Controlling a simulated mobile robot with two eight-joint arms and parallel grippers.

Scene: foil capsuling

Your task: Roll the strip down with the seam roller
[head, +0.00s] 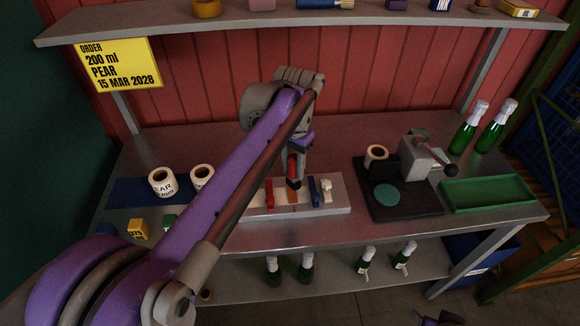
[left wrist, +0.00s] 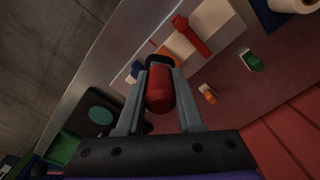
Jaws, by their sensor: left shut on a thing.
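My left gripper (head: 296,150) is shut on the seam roller, whose red handle (left wrist: 160,88) shows between the fingers in the left wrist view. In the head view its dark end (head: 294,183) points down, close over the white holder (head: 335,207); I cannot tell whether it touches. An orange-brown patch (head: 293,197) shows on the holder just below it; I cannot tell whether this is the strip. A red-handled tool (head: 269,194) lies at the left on the holder, and a blue tool (head: 314,190) at the right. A purple and dark part of my right arm shows at the bottom edge.
Label rolls (head: 162,182) stand on a blue mat at left. A black stand (head: 405,205) with a lever press (head: 425,155), a green tray (head: 488,193) and green bottles (head: 465,130) are at right. More bottles (head: 306,267) are on the lower shelf. A yellow order card (head: 118,65) hangs at upper left.

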